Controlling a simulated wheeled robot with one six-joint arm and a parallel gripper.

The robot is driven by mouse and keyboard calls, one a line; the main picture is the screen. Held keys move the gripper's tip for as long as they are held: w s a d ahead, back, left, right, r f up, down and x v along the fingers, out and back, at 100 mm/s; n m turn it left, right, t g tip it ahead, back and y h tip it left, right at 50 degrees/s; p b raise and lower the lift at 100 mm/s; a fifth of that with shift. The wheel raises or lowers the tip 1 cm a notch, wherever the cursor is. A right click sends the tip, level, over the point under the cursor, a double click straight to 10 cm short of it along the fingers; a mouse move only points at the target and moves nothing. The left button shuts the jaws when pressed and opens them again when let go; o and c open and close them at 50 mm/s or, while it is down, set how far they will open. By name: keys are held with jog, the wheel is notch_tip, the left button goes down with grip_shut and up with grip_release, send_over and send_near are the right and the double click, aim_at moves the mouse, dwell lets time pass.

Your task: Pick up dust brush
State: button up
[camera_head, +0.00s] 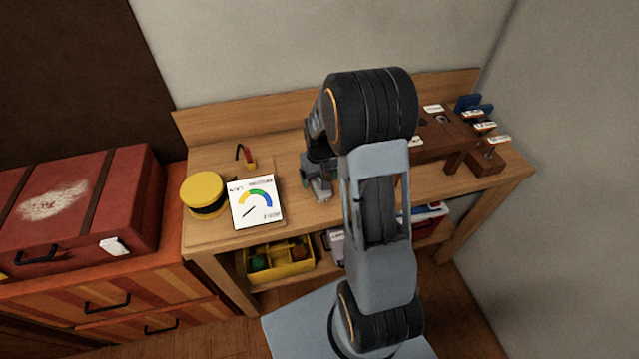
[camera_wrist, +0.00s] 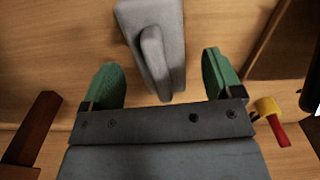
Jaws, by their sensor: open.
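A grey block-like thing with a raised, rounded handle, seemingly the dust brush (camera_wrist: 170,25), lies on the wooden bench in the wrist view. In the head view it shows in part as a grey shape (camera_head: 321,190) near the bench's front edge, partly hidden by my arm. My gripper (camera_wrist: 162,65) is open, with its two green fingers on either side of the handle end and visible gaps on both sides. Nothing is held. In the head view my gripper (camera_head: 318,171) is over the middle of the bench. Its height above the bench is unclear.
A white gauge box (camera_head: 257,203), a yellow round tin (camera_head: 203,190) and a small red-and-yellow tool (camera_head: 247,157) stand left of my gripper. A dark wooden rack (camera_head: 445,137) stands at right. A yellow bin (camera_head: 280,262) sits on the lower shelf.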

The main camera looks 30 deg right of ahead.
aim_at(319, 184)
jog(key=shift+f, duration=1.8)
jog(key=c, duration=1.1)
